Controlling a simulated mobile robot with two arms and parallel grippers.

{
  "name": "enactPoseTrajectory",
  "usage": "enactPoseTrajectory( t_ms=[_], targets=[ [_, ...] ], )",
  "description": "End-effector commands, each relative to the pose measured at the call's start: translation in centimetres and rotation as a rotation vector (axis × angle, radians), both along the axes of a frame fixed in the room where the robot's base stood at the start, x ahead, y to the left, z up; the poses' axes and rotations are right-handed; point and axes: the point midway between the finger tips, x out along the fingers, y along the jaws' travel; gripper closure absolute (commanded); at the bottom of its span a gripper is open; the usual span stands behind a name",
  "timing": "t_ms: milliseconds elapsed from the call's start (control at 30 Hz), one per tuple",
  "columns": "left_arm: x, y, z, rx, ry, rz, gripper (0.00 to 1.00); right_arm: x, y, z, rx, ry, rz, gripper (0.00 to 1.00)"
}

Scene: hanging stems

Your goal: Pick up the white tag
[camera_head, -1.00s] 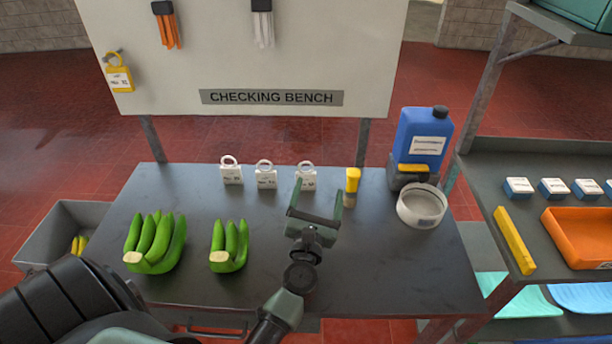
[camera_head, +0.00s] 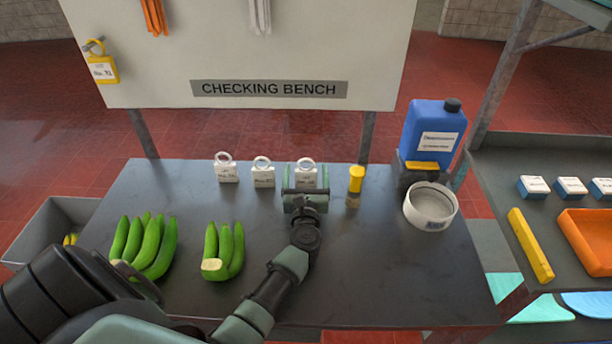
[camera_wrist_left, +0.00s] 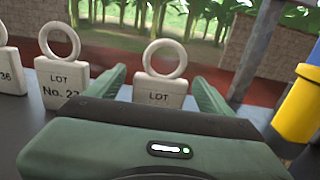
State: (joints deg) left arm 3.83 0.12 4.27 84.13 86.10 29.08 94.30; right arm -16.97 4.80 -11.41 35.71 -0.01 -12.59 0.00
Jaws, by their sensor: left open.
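Three white tags with ring tops stand in a row at the back of the bench: the left tag (camera_head: 227,171), the middle tag (camera_head: 263,176) and the right tag (camera_head: 306,175). My left gripper (camera_head: 304,189) is open just in front of the right tag. In the left wrist view, the right tag (camera_wrist_left: 160,88) stands between the two open fingers, its lower part hidden by the gripper body. The middle tag (camera_wrist_left: 62,84) reads "LOT No. 27" and stands outside the left finger. My right gripper is not in view.
A yellow-capped jar (camera_head: 356,179) stands right of the right tag. Two green banana bunches (camera_head: 146,246) (camera_head: 223,251) lie at the front left. A white round dish (camera_head: 431,206) and a blue jug (camera_head: 433,134) stand at the right. The bench (camera_head: 390,285) is clear at the front right.

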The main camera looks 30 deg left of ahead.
Motion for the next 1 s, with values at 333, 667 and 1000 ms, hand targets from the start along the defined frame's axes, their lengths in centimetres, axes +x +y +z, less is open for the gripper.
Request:
enactPoseTrajectory(
  t_ms=[333,667,1000],
  targets=[
    [0.0,0.0,0.0,0.000,0.000,-0.001,0.60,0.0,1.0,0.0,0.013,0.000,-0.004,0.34],
    [0.0,0.0,0.0,0.000,0.000,-0.001,0.89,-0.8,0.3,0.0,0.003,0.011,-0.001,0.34],
    [0.0,0.0,3.7,-0.004,-0.004,0.001,0.89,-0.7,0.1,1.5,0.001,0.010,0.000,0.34]
  ],
)
